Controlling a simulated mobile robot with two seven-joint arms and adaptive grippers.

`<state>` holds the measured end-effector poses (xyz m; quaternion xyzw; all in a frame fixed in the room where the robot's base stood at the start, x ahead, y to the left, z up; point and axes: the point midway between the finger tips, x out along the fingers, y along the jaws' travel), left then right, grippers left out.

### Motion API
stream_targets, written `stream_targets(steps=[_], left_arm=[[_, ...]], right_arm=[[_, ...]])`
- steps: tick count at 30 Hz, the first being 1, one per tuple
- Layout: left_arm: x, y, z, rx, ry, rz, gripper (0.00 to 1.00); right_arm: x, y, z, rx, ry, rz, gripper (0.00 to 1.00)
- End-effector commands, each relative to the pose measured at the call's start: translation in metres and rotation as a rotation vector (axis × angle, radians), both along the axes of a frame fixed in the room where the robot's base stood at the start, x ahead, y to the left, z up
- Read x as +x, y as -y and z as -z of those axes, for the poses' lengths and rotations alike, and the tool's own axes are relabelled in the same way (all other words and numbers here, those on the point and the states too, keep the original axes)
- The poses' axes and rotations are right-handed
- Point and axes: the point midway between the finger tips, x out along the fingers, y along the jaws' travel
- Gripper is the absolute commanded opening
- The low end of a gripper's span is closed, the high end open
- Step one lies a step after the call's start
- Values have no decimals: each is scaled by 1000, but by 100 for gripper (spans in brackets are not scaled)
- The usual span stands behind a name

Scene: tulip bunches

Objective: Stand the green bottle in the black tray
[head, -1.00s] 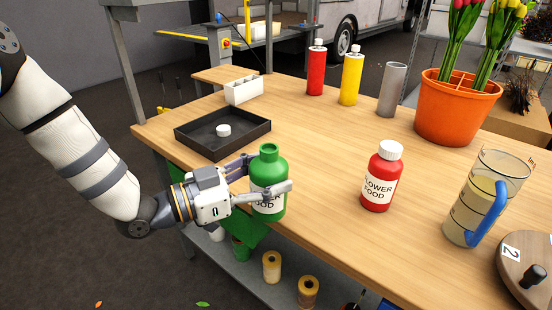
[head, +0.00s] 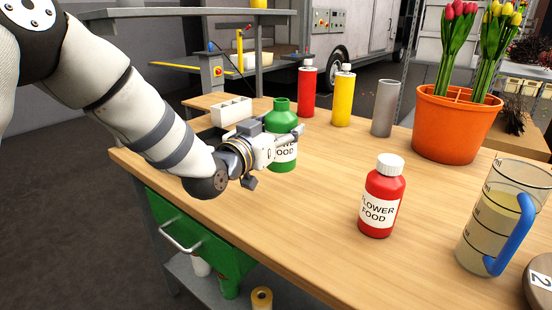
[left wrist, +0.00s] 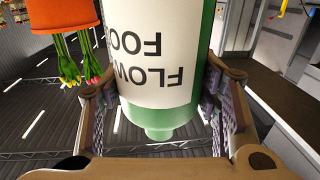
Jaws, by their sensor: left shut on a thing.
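The green bottle (head: 281,119) has a white label and an open green neck. It is upright in my left gripper (head: 283,141), whose fingers are shut around its body. In the left wrist view the bottle (left wrist: 165,60) appears upside down between the two fingers (left wrist: 160,95). The black tray (head: 211,134) is mostly hidden behind my left arm and gripper; only a dark part shows, to the left of the bottle. I cannot tell how high the bottle is above the table. My right gripper is not in view.
A white divided box (head: 231,110) stands behind the tray. A red bottle (head: 381,196), a measuring jug (head: 492,235), a grey cylinder (head: 385,108), yellow (head: 343,97) and red (head: 307,90) bottles and an orange pot (head: 452,125) stand on the table (head: 310,205). The table's middle is clear.

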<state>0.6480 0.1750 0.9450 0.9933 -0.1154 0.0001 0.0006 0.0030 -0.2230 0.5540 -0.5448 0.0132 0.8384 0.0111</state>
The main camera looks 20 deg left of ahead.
Motion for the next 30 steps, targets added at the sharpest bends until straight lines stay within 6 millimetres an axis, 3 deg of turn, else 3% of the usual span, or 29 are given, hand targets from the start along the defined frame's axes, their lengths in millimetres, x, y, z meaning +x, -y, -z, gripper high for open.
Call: stream_targets(steps=[1, 8, 13, 24, 25, 27, 30], left_arm=[[7, -6, 16, -1, -5, -3, 21], [22, -17, 35, -1, -1, -1, 21], [24, -19, 67, 0, -4, 0, 21], [24, -19, 72, 0, 1, 0, 21], [24, -19, 72, 0, 0, 0, 58], [24, -19, 71, 0, 1, 0, 74], [24, -19, 71, 0, 1, 0, 76]], right_arm=[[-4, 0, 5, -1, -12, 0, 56], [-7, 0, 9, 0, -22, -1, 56], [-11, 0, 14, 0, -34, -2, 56], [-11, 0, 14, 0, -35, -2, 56], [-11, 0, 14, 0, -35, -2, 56], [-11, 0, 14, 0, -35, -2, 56], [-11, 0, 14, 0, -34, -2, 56]])
